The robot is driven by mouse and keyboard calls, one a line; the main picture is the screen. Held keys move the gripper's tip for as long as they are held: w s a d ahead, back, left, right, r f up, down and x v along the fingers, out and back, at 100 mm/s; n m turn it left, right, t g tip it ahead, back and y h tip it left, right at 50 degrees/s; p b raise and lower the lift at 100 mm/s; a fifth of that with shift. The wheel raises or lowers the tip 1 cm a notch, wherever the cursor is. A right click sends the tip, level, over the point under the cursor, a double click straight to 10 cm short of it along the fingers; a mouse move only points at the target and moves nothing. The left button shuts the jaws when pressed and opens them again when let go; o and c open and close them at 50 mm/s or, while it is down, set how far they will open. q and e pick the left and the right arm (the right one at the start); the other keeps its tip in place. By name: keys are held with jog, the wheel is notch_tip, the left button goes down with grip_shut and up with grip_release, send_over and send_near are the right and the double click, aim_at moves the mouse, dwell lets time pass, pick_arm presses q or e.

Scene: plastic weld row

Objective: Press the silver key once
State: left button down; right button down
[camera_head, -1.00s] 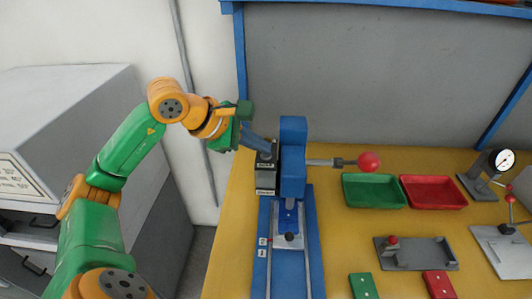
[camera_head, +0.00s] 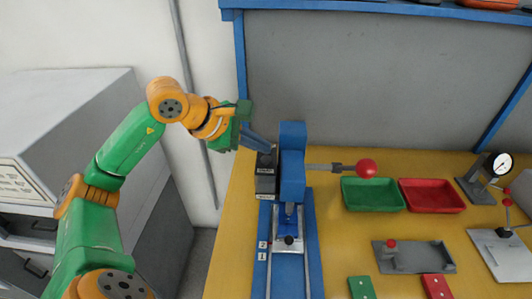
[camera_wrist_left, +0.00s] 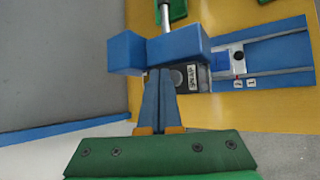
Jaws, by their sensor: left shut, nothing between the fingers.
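A dark control box (camera_head: 265,180) with white labels stands against the left side of the blue press (camera_head: 292,165). In the left wrist view a round grey key (camera_wrist_left: 176,78) shows on the dark box, just right of my fingertips and partly behind them. In the head view the key cannot be made out, as my fingers cover that part of the box top. My left gripper (camera_head: 270,148) is shut and empty, its blue fingers slanting down to the box top. It also shows in the left wrist view (camera_wrist_left: 160,72). Whether the tips touch the key cannot be told.
A lever with a red ball (camera_head: 366,168) sticks out right of the press. A sliding carriage (camera_head: 289,242) sits on blue rails in front. Green (camera_head: 373,206) and red (camera_head: 432,208) trays, a grey fixture (camera_head: 414,256) and a dial gauge (camera_head: 501,163) stand to the right.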

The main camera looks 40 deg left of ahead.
aim_at(261, 161)
pick_arm(q)
jog(key=shift+r, duration=0.15)
notch_tip(261, 161, up, 5)
jog(key=p, duration=0.4)
dwell(0.5)
dwell(0.4)
